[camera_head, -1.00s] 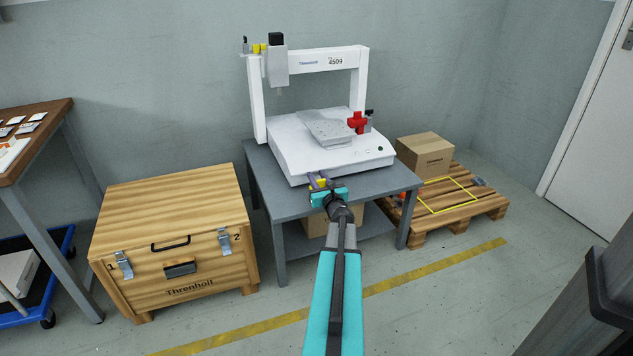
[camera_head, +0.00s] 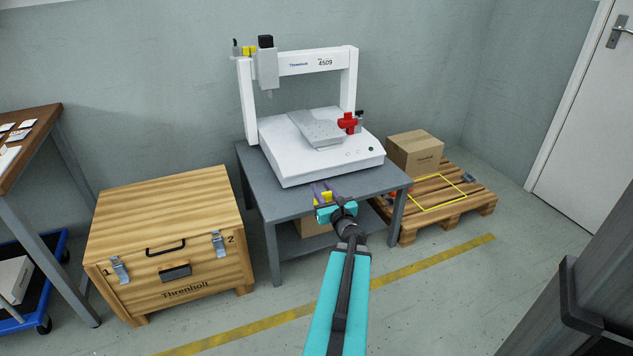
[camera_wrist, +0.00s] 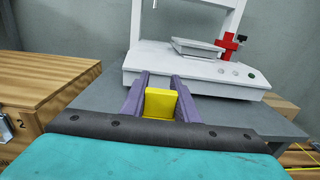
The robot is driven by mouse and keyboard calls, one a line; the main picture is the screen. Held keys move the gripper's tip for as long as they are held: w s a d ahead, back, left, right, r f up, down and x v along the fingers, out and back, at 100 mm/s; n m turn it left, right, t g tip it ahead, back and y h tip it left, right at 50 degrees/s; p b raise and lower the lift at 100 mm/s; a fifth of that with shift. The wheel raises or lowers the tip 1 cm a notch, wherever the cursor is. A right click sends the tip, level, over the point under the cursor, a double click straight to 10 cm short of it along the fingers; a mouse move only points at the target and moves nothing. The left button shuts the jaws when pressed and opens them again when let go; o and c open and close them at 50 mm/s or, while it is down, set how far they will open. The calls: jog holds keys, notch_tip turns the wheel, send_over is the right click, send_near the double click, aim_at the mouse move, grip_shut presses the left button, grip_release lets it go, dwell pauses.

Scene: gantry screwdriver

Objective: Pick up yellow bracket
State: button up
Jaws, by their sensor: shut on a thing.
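The yellow bracket (camera_wrist: 160,104) sits between the two purple fingers of my gripper (camera_wrist: 160,92) in the wrist view. The fingers are shut on it from both sides. In the head view, my gripper (camera_head: 321,188) is near the front edge of the grey table, with a bit of the yellow bracket (camera_head: 323,198) showing at its fingers. My gripper hides part of the bracket, and the gap between it and the tabletop is hard to judge.
The white gantry machine (camera_head: 315,160) stands on the grey table (camera_head: 285,205). A wooden crate (camera_head: 165,215) is to the left. A pallet (camera_head: 450,215) with a cardboard box (camera_head: 415,153) is to the right. Open floor lies in front.

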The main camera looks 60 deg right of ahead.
aim_at(328, 195)
jog(key=p+v, duration=0.1)
jog(key=v, duration=0.1)
jog(key=p+v, duration=0.1)
jog(key=v, duration=0.1)
jog(key=shift+s+r+p, duration=0.1)
jog(key=shift+r+p, duration=0.2)
jog(key=s+a+p, duration=0.1)
jog(key=p, duration=0.2)
jog(key=shift+s+f, duration=0.1)
jog(key=shift+s+a+f+p, duration=0.15)
jog(key=shift+s+a+p, duration=0.15)
jog(key=shift+p, duration=0.4)
jog(key=shift+s, duration=0.1)
